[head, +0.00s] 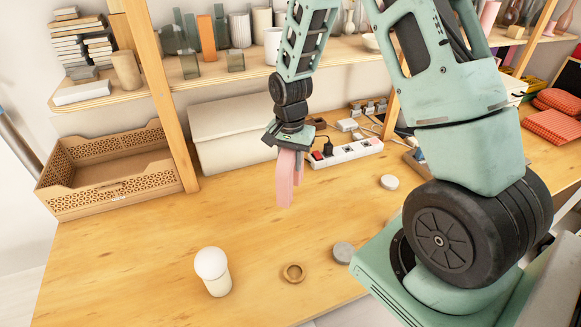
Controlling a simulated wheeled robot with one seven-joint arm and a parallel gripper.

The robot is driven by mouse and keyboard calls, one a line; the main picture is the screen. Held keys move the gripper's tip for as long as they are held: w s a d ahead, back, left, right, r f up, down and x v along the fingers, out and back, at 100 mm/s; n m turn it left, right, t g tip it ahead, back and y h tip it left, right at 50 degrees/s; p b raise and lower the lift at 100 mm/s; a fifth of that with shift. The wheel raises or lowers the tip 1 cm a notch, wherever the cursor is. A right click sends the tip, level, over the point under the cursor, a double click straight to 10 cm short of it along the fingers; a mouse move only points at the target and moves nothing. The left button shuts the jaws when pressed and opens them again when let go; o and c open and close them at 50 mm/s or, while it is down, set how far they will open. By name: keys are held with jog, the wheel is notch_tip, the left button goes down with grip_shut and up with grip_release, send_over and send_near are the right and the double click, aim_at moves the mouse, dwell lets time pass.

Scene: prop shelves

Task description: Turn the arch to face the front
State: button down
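My gripper (289,178) hangs over the middle of the table, pointing down. Two long pink prongs extend below its dark green body, close together, the left one longer in view. I cannot tell whether they are its fingers or the legs of a pink arch held in it. I see no other clear arch on the table. A small round wooden ring (293,282) with a dark hollow lies near the table's front edge, below and apart from my gripper.
A white-topped cream jar (212,271) stands front left. A grey disc (343,252) and a white disc (389,182) lie to the right. A perforated wooden crate (62,192), a beige box (232,128) and a power strip (346,153) stand behind, under a loaded shelf (200,80).

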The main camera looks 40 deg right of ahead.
notch_tip(320, 180, down, 8)
jog(key=m+b, duration=0.2)
jog(key=m, duration=0.7)
jog(key=shift+f+b, duration=0.1)
jog(key=shift+b, duration=0.2)
dwell(0.3)
jog(key=c, duration=1)
grip_release()
jog(key=shift+o, duration=0.2)
notch_tip(320, 180, up, 17)
jog(key=shift+r+b, duration=0.2)
jog(key=shift+b, duration=0.3)
